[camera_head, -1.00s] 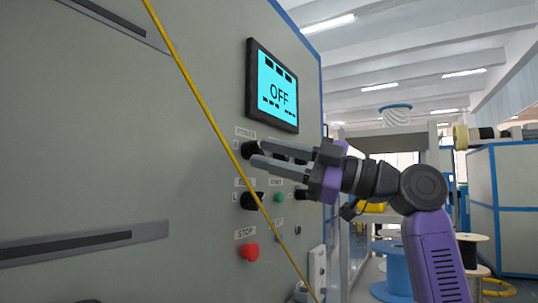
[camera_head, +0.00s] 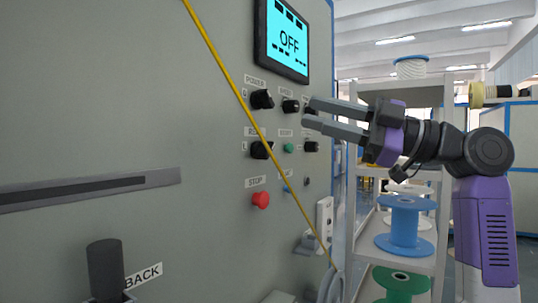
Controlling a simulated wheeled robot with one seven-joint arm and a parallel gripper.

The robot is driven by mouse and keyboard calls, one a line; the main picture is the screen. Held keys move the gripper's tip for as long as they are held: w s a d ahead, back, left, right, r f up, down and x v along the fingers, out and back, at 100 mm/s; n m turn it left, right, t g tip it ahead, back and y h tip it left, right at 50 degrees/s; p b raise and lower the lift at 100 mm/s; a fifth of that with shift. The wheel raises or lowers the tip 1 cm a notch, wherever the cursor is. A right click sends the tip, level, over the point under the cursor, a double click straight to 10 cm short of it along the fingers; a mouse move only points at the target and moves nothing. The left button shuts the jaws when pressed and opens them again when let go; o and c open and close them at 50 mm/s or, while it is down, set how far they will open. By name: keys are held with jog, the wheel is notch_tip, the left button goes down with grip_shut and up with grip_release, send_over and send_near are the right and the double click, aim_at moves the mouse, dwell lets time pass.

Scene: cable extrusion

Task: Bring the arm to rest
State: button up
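My arm (camera_head: 485,215), purple and black, comes in from the right in the head view. My gripper (camera_head: 309,112) points left towards the control panel. Its two grey fingers are apart with nothing between them, so it is open. The fingertips appear in front of the right-hand knobs, right of the black POWER knob (camera_head: 262,99); whether they touch the panel cannot be told. The fingers partly hide a knob and its label. The screen (camera_head: 285,40) above reads OFF.
A red STOP button (camera_head: 260,200) and a green button (camera_head: 288,148) sit on the panel. A yellow cable (camera_head: 222,70) runs diagonally before it. A black lever (camera_head: 105,268) stands beside the BACK label (camera_head: 143,276). Blue (camera_head: 404,228) and green (camera_head: 401,285) spools sit on shelves behind.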

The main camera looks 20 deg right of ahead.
jog(key=w+d+r+m+t+h, duration=0.1)
jog(key=d+r+m+t, duration=0.2)
jog(key=r+m+t, duration=0.1)
jog(key=w+d+f+m+t+h, duration=0.3)
jog(key=d+f+m+t+h, duration=0.35)
jog(key=m, duration=0.25)
notch_tip(320, 180, down, 18)
jog(key=s+d+m+t+h, duration=0.1)
jog(key=d+m+h, duration=0.1)
jog(key=m+h, duration=0.85)
jog(key=s+a+f+m+g+h, duration=0.1)
jog(key=s+f+h, duration=0.15)
jog(key=f, duration=0.45)
jog(key=s+a+f+m+g+h, duration=0.1)
jog(key=s+a+f+h, duration=0.1)
jog(key=s+f, duration=0.35)
jog(key=s+a+f+n+g+y, duration=0.2)
jog(key=s+a+f, duration=0.3)
jog(key=s+f, duration=0.45)
jog(key=s+a+f+n+g+y, duration=0.25)
jog(key=s+a+f, duration=0.35)
jog(key=s, duration=0.7)
jog(key=s+a+f+n+g+y, duration=0.1)
jog(key=s+a+f+g, duration=0.25)
jog(key=s+f, duration=0.7)
notch_tip(320, 180, up, 18)
jog(key=s+a+p, duration=0.1)
jog(key=p, duration=1.5)
jog(key=shift+r+t+p, duration=0.25)
jog(key=shift+t+p, duration=0.1)
